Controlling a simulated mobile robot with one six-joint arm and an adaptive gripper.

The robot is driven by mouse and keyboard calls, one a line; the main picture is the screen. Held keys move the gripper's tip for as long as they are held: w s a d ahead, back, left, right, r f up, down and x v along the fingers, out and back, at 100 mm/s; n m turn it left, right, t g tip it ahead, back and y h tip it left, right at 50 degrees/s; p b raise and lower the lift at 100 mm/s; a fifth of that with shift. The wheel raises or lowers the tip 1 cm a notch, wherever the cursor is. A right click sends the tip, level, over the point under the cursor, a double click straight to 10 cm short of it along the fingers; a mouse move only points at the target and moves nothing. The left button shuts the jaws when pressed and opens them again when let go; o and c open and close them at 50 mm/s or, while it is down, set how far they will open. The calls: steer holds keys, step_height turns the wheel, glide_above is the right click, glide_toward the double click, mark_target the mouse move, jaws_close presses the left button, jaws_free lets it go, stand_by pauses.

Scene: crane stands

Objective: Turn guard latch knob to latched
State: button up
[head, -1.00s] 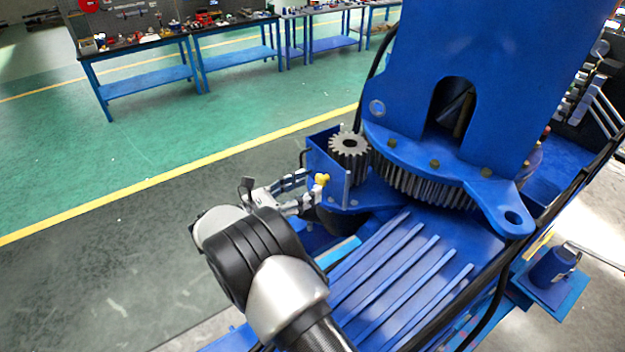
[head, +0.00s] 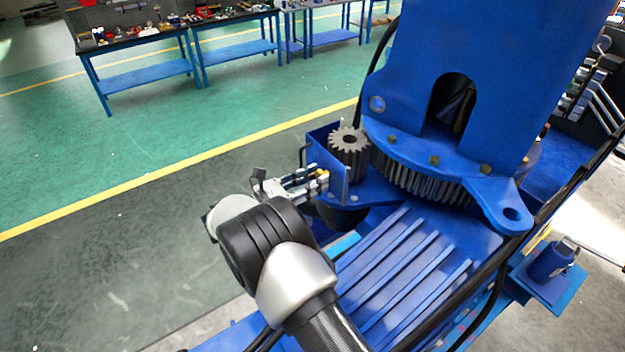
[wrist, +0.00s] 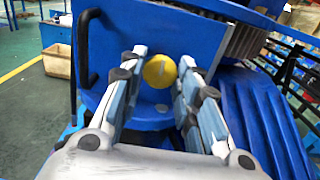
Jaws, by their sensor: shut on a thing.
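The yellow guard latch knob (wrist: 160,71) sits on the blue guard plate (wrist: 140,30) in the wrist view. In the head view only a bit of the knob (head: 322,174) shows beside the blue guard (head: 333,170). My gripper (head: 318,180) reaches the knob from the left. In the wrist view my gripper (wrist: 164,78) has one finger on each side of the knob, and it is shut on it. The fingers hide the knob's edges, and I cannot tell its turn angle.
A toothed pinion (head: 348,142) stands behind the guard, meshing with a large ring gear (head: 425,180) under the blue crane column (head: 470,60). A black handle (wrist: 83,45) is left of the knob. Ribbed blue decking (head: 390,265) lies at the right. The floor at left is clear.

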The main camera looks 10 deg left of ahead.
steer(key=c, duration=0.4)
steer(key=shift+o, duration=0.2)
steer(key=shift+f+b, duration=0.1)
steer(key=shift+b, duration=0.45)
steer(key=m+b, duration=0.5)
steer(key=b, duration=0.3)
steer(key=shift+m, duration=0.4)
steer(key=shift+b, duration=0.3)
